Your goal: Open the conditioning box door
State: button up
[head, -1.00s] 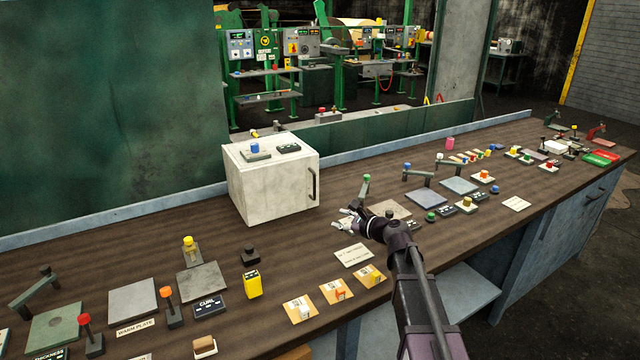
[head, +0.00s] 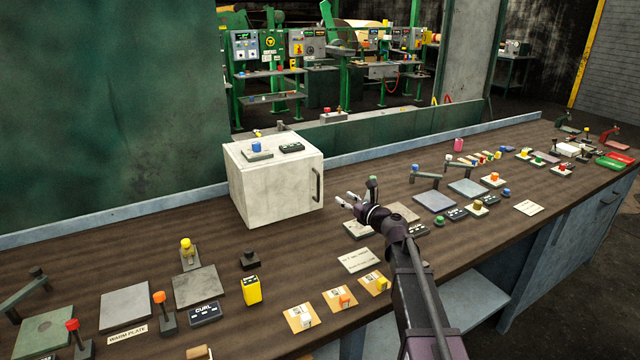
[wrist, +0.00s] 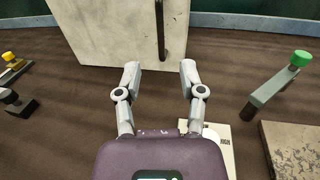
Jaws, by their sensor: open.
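The conditioning box (head: 268,186) is a pale white-grey cube standing on the brown bench with its door shut. Its dark vertical handle (head: 317,185) is near the right edge of the front face. In the wrist view the handle (wrist: 160,28) shows at the top, ahead of the fingers and roughly in line with the gap between them. My gripper (head: 347,200) is to the right of the handle in the head view, apart from it. In the wrist view my gripper (wrist: 160,75) has its two grey fingers spread, with nothing between them.
A green-knobbed lever (wrist: 280,80) stands to the right of my gripper, beside a speckled plate (wrist: 295,148). A yellow-knobbed control (wrist: 10,60) is at the left. A blue-topped item (head: 256,148) sits on the box. Bare bench lies before the box.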

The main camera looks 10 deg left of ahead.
send_over(318, 198)
jog(key=shift+w, duration=0.3)
dwell(0.4)
grip_shut()
